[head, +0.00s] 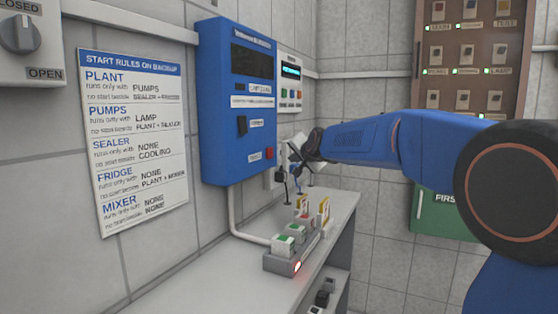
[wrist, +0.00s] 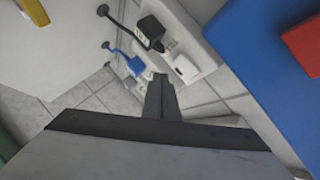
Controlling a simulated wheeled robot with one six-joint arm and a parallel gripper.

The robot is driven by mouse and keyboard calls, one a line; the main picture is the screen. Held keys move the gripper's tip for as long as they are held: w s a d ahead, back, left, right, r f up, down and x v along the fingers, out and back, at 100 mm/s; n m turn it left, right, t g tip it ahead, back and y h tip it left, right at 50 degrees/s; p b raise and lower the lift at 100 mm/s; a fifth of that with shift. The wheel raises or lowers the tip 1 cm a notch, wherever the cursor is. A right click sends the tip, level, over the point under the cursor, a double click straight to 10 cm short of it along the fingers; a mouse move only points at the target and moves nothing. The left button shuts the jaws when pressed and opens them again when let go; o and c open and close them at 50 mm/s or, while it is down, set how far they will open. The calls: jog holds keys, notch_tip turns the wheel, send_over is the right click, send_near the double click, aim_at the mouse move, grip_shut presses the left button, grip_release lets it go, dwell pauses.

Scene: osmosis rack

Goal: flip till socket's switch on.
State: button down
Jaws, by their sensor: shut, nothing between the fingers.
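In the wrist view a white socket panel (wrist: 205,40) on the wall carries a black plug (wrist: 150,30) with a dark cable. A white switch (wrist: 186,68) sits beside the black plug. A blue plug (wrist: 136,66) with a blue cable is farther along the wall. Labels are too small to read, so I cannot tell which socket is the till's or how its switch is set. My gripper (wrist: 160,82) is shut and empty, its tips close to the white switch; contact cannot be told. In the head view the arm's end hides most of the sockets.
A blue wall box (head: 238,100) with a red button (head: 268,153) is left of the arm's end. A brown switch cabinet (head: 480,80) and a green box (head: 430,212) stand behind the arm.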

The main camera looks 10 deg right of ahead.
jog(key=shift+w+a+f, duration=0.15)
jog(key=shift+w+a, duration=0.45)
jog(key=shift+a, duration=0.25)
jog(key=shift+w+a, duration=0.1)
jog(key=shift+a, duration=0.05)
dwell(1.5)
jog(key=shift+w+a, duration=0.15)
jog(key=shift+a, duration=0.05)
jog(key=shift+w+a, duration=0.2)
jog(key=shift+a, duration=0.05)
dwell(0.7)
jog(key=shift+d, duration=0.1)
jog(key=shift+s+d, duration=0.45)
jog(key=shift+d, duration=0.05)
dwell(0.4)
jog(key=shift+s+d+r, duration=0.2)
jog(key=shift+s+d, duration=0.55)
jog(key=shift+d, duration=0.25)
jog(key=shift+s+d+r, duration=0.15)
jog(key=shift+s+d, duration=0.6)
jog(key=shift+d, duration=0.25)
